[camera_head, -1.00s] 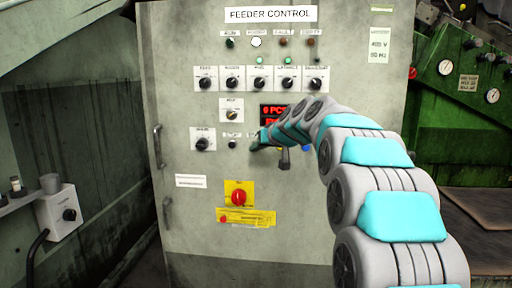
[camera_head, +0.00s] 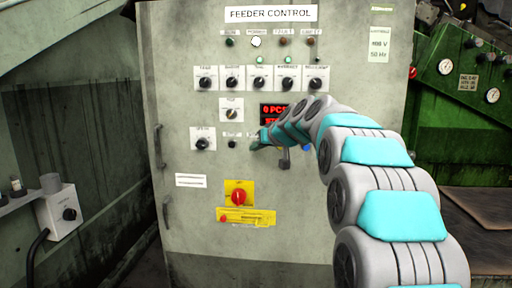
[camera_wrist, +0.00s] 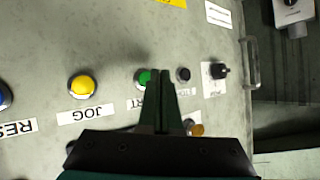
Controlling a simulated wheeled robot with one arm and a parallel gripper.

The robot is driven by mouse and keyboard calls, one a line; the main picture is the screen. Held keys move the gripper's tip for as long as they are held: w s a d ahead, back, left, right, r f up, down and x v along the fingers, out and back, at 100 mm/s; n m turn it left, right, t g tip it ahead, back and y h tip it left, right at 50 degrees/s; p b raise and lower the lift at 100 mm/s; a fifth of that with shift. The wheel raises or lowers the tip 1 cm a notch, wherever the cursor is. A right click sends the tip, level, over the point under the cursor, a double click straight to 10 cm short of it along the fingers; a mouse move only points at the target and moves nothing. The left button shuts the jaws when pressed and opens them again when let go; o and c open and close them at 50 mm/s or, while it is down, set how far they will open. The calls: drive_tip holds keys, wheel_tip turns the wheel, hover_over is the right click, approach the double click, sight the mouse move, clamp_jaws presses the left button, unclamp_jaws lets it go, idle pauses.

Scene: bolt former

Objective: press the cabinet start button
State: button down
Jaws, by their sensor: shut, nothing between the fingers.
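The cabinet (camera_head: 330,215) labelled FEEDER CONTROL stands in front of me. In the wrist view, which sees the panel upside down, the green start button (camera_wrist: 143,78) sits above a partly hidden label ending in "RT". My gripper (camera_wrist: 160,74) is shut and empty. Its fingertips overlap the right edge of the green button in that view; I cannot tell whether they touch it. In the head view my gripper (camera_head: 256,144) is at the panel's lower button row, and the green button is hidden behind my gripper and arm.
In the wrist view a yellow JOG button (camera_wrist: 82,88) and a blue button (camera_wrist: 3,96) lie left, and a black button (camera_wrist: 183,74) right of the fingers. A red knob on yellow (camera_head: 239,197) sits lower on the cabinet. My arm partly covers a red display (camera_head: 272,111).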

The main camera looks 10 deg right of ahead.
idle(0.8)
drive_tip(key=shift+w+d, duration=0.1)
drive_tip(key=shift+w, duration=0.3)
